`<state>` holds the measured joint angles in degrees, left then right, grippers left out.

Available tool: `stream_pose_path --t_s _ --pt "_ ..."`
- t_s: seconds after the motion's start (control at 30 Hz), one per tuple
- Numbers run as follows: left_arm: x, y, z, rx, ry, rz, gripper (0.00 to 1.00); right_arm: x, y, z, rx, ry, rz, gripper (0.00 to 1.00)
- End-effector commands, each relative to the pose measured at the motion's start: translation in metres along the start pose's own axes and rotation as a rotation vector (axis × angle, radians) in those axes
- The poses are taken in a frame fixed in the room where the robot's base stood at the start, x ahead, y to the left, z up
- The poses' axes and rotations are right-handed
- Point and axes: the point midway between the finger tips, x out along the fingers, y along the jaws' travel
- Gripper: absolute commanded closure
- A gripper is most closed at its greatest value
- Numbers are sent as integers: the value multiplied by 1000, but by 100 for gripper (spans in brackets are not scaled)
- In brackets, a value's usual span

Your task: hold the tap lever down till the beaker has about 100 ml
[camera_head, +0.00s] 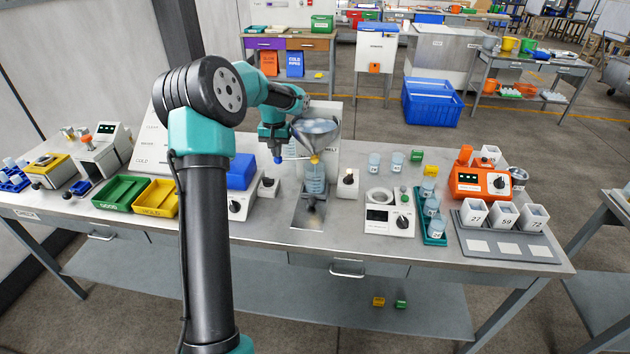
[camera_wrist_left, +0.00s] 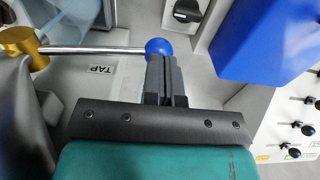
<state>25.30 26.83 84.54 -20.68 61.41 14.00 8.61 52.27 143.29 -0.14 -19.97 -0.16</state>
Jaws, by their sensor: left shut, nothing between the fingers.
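The tap has a brass body (camera_head: 315,159) under the metal funnel (camera_head: 316,128). Its thin lever rod runs left to a blue ball (camera_head: 278,160). A clear beaker (camera_head: 315,181) stands below the tap; it looks bluish, but I cannot read its level. My left gripper (camera_head: 276,148) is at the ball end of the lever. In the left wrist view my left gripper (camera_wrist_left: 163,62) is shut and empty, with its fingertips right at the blue ball (camera_wrist_left: 157,47); I cannot tell whether they press on it. The lever rod (camera_wrist_left: 95,50) looks roughly level. My right gripper is not in view.
A blue box (camera_head: 241,171) stands left of the tap, close to my left gripper in the wrist view. Dial boxes flank the tap. A white scale (camera_head: 390,220), a teal rack of beakers (camera_head: 432,228) and an orange device (camera_head: 481,182) stand to the right.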

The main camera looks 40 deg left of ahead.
Motion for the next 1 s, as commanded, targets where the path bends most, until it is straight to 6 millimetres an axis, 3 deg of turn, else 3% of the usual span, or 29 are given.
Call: stream_pose_path --t_s 0.63,1.0 --pt "25 0 0 0 -1 -1 100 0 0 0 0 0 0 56" --pt "24 0 0 0 0 0 100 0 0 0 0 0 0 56"
